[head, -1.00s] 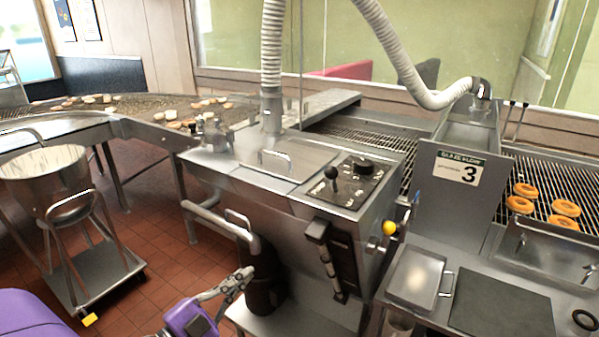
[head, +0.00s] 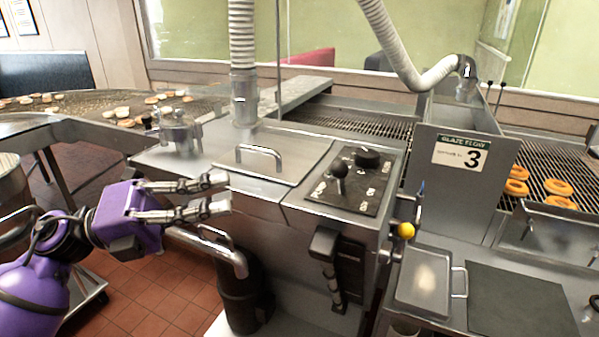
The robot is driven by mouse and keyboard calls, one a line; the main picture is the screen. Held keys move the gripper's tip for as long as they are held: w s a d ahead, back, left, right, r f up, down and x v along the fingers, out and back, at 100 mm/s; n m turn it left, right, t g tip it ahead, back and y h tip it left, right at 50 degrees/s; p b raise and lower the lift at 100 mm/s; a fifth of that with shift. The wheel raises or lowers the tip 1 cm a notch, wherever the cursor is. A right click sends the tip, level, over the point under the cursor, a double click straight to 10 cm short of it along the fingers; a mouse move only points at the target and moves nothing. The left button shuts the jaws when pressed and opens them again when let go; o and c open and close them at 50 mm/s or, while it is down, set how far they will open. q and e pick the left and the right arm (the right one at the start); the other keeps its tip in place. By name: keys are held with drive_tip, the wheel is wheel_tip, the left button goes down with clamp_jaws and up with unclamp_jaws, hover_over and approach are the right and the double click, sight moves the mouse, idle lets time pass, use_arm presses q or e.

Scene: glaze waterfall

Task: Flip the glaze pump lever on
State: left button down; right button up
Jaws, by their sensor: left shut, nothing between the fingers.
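The pump lever (head: 339,172), a short stick with a black ball knob, stands on a dark control panel (head: 345,203) on top of the steel glaze unit. It looks nearly upright; the panel's lettering is too small to read. My left gripper (head: 223,193) is left of the panel, near the unit's front left edge, its fingers pointing right. My right gripper is not in view.
A black rotary knob (head: 367,157) sits behind the lever. A lid handle (head: 259,154) rises between my left gripper and the panel. A yellow ball handle (head: 406,230) sticks out at the unit's right side. A white hose (head: 243,40) comes down behind.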

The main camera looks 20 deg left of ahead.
use_arm(q)
drive_tip(key=shift+d+r, duration=0.1)
drive_tip(key=shift+d, duration=0.05)
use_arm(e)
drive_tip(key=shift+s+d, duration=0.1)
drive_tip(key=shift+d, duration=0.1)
use_arm(q)
drive_tip(key=p, duration=0.3)
approach(331, 170)
drive_tip(key=x, duration=0.5)
drive_tip(key=shift+w+d+r, duration=0.2)
drive_tip(key=shift+w+d, duration=0.3)
drive_tip(key=shift+d, duration=0.15)
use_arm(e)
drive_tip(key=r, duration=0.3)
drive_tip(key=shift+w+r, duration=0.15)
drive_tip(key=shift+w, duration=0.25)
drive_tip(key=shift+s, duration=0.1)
use_arm(q)
drive_tip(key=shift+w+r+p, duration=0.25)
drive_tip(key=shift+w+p, duration=0.1)
drive_tip(key=shift+p, duration=0.1)
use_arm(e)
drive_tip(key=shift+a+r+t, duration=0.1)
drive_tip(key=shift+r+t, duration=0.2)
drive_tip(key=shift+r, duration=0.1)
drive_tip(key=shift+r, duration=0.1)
